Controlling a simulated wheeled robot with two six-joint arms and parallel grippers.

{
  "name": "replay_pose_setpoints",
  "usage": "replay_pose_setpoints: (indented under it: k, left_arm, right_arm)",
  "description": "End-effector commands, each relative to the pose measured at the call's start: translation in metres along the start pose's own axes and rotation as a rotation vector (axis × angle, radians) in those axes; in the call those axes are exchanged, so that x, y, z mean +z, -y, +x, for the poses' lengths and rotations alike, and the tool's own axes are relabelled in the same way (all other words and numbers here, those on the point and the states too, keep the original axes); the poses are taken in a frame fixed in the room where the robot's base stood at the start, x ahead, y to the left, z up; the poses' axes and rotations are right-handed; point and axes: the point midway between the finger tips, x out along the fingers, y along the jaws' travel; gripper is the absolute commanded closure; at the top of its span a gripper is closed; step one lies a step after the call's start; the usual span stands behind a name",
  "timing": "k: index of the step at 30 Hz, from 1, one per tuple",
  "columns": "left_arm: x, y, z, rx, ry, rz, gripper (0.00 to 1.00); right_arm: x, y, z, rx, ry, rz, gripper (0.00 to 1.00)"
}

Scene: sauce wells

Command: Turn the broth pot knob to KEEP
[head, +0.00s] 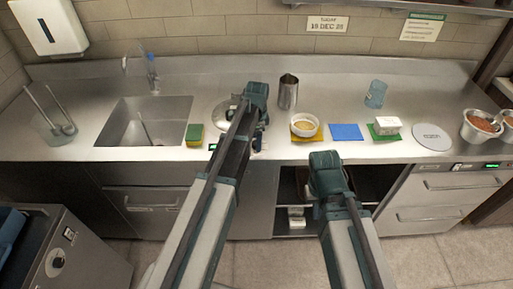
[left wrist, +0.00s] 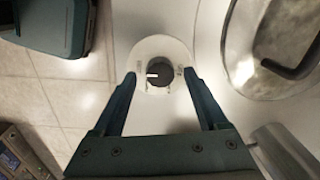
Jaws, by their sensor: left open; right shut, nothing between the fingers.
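In the left wrist view the dark round knob (left wrist: 161,73) sits on a pale round plate (left wrist: 158,46). Its white pointer mark points left in that view. Small marks around it are too blurred to read. My left gripper (left wrist: 160,78) is open, with one finger on either side of the knob and a gap to each. The pot's metal lid (left wrist: 262,35) with a dark handle is at the right. In the head view the pot (head: 222,112) is partly hidden behind my left arm, with my left gripper (head: 258,146) at the counter's front. My right gripper (head: 316,190) is low before the open shelf, mostly hidden by its arm.
A green-and-yellow sponge (head: 194,135) and the sink (head: 145,122) are left of the pot. A steel canister (head: 288,92) and a bowl (head: 304,124) on a yellow mat are to its right. A blue mat (head: 346,132) lies beyond the bowl.

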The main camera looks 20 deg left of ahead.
Motion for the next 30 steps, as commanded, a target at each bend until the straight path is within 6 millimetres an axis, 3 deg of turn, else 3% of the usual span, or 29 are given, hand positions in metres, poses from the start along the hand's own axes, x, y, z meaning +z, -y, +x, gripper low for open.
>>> replay_pose_setpoints:
  k: [3,12,24,30]
  left_arm:
    - [0.0,0.0,0.0103,0.0,0.0,0.0,0.24]
    - [0.0001,0.0001,0.0094,0.0,0.0,0.0,0.26]
    - [0.0,0.0001,0.0094,0.0,0.0,0.0,0.98]
    - [-0.0001,0.0002,0.0095,0.0,0.0,-0.005,1.0]
  right_arm:
    - [-0.0006,0.001,0.0102,0.0,0.0,0.0,1.0]
    - [-0.0006,0.0009,0.0093,0.0,0.0,0.0,1.0]
    - [-0.0005,0.0009,0.0094,0.0,0.0,0.0,1.0]
    - [-0.0005,0.0009,0.0094,0.0,0.0,0.0,1.0]
